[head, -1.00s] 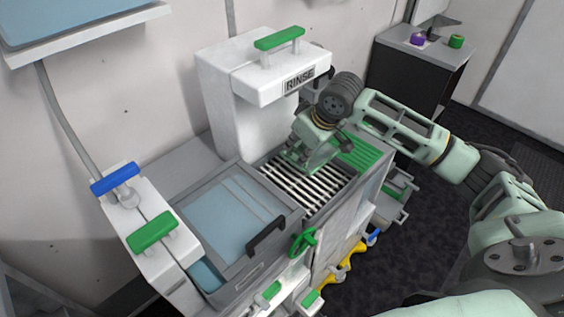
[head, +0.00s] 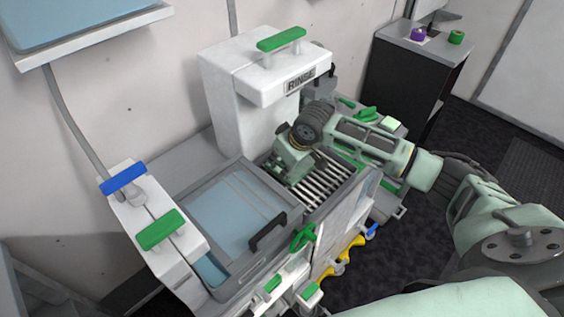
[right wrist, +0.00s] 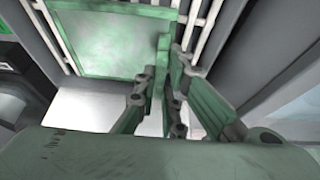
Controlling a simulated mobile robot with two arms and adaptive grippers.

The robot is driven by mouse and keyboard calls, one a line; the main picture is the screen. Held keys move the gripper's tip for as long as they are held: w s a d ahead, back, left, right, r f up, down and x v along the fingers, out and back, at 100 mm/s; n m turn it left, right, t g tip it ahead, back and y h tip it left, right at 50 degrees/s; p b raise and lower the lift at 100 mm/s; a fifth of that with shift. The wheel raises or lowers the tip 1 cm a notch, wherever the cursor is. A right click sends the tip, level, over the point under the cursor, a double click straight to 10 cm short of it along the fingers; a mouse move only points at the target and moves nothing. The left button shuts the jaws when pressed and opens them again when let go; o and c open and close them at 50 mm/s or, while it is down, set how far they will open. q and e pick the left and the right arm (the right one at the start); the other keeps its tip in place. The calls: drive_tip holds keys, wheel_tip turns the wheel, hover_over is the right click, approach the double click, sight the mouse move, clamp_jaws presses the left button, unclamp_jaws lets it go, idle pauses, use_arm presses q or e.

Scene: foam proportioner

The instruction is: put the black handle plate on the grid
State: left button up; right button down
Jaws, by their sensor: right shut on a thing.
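In the head view my right gripper (head: 284,172) is low over the left far part of the metal grid (head: 318,182). The right wrist view shows its fingers (right wrist: 160,90) closed around the upright green handle (right wrist: 163,52) of a flat, green, framed plate (right wrist: 105,45). The plate is at the white-looking grid bars (right wrist: 192,25); I cannot tell whether it rests on them. In the head view my gripper mostly hides it. A black handle (head: 268,232) shows on the grey-framed basin lid (head: 236,208), left of the grid. My left gripper is not in view.
The white RINSE unit (head: 262,95) stands close behind my right gripper. A green valve wheel (head: 302,237) and yellow parts (head: 345,258) are on the station's front. A white dispenser with a green handle (head: 160,230) stands left. Bare grid bars lie right of my gripper.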

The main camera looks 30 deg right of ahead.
drive_tip(key=c, duration=1.8)
unclamp_jaws()
drive_tip(key=shift+c, duration=0.2)
drive_tip(key=shift+r, duration=0.2)
drive_tip(key=b+v, duration=0.1)
drive_tip(key=v, duration=1)
drive_tip(key=shift+s+r+b, duration=0.2)
drive_tip(key=shift+r+b, duration=0.15)
